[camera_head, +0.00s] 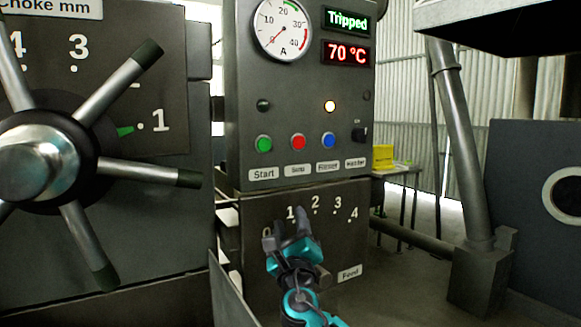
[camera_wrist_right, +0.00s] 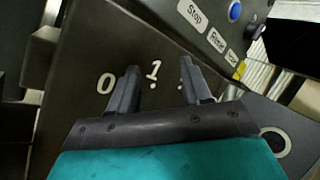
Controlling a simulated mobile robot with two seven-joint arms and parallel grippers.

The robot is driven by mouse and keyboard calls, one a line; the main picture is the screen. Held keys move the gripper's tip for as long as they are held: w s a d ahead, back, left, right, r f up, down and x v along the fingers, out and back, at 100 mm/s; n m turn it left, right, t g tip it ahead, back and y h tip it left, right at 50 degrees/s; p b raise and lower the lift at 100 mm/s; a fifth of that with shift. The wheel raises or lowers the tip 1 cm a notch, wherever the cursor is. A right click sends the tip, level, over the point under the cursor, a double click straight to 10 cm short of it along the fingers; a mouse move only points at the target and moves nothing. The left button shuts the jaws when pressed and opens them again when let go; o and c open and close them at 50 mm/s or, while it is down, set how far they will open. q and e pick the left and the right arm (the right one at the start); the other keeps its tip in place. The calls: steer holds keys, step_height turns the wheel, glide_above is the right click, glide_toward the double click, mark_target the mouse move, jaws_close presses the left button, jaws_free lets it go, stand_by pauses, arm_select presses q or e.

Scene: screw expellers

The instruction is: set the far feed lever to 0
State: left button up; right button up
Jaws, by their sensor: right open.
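The feed panel (camera_head: 338,237) is the lower dark cabinet face, with an arc of numbers 0 to 4 and a "Feed" label (camera_head: 349,273). My right gripper (camera_head: 287,228) is in front of this dial near the 0 and 1, open, and hides much of it. A grey rounded part (camera_head: 323,276) shows just right of my wrist; it may belong to the feed lever, whose handle and setting I cannot make out. In the right wrist view the open fingers (camera_wrist_right: 158,85) sit either side of the 1, with the 0 (camera_wrist_right: 105,83) to their left. My left gripper is out of view.
The control box (camera_head: 300,110) above has buttons, an ammeter, and displays reading "Tripped" and 70 °C. A choke handwheel (camera_head: 40,165) with long spokes stands close on the left. A sloping pipe (camera_head: 460,140) and a dark machine (camera_head: 530,200) stand at right.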

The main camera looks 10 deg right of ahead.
arm_select(q)
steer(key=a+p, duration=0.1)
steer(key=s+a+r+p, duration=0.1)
steer(key=p, duration=0.1)
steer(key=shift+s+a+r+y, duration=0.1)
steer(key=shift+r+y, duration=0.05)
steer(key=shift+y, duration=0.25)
arm_select(e)
step_height(320, 180, up, 12)
steer(key=shift+f, duration=0.25)
